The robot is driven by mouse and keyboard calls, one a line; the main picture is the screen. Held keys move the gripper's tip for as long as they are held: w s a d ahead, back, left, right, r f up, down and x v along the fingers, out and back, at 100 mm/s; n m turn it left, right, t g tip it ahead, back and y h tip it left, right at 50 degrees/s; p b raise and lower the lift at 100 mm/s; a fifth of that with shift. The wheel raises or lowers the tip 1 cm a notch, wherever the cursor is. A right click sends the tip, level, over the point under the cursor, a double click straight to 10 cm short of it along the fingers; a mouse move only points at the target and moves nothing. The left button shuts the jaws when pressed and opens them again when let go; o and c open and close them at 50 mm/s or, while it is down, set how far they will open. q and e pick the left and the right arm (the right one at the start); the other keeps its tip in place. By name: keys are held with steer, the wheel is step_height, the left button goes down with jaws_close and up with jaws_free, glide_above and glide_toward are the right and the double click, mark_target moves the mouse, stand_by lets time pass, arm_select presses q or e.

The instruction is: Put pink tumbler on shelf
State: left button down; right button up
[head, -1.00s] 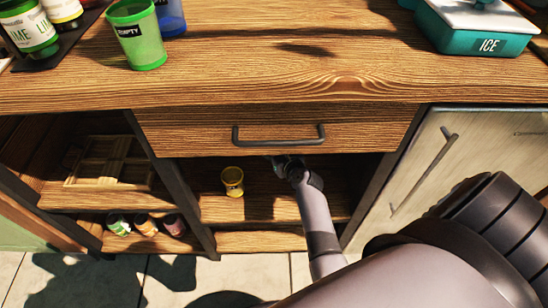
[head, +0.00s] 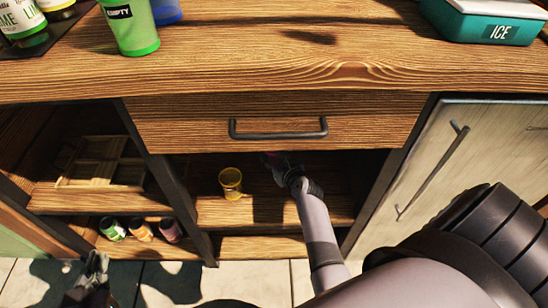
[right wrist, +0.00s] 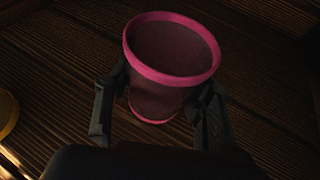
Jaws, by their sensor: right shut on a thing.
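The pink tumbler (right wrist: 160,95) stands between the two dark fingers of my right gripper (right wrist: 162,88) in the right wrist view, its open rim tilted toward the camera. In the head view my right gripper (head: 284,166) is inside the open middle shelf (head: 215,211), under the drawer. There the tumbler is only a faint pink patch in shadow, mostly hidden. The wrist view shows dark shelf boards behind and below it; I cannot tell whether its base touches them. My left gripper (head: 93,275) is low at the left edge area, dark and partly cut off; its opening is unclear.
A yellow tumbler (head: 231,183) stands on the same shelf, left of my right gripper. The drawer handle (head: 278,129) juts out above. A wooden crate (head: 103,170) and several small bottles (head: 140,230) are on the left shelves. A green tumbler (head: 131,25) and ice box (head: 485,22) stand on top.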

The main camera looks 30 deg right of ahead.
steer(key=shift+f, duration=0.2)
steer(key=o, duration=1.2)
steer(key=shift+r, duration=0.15)
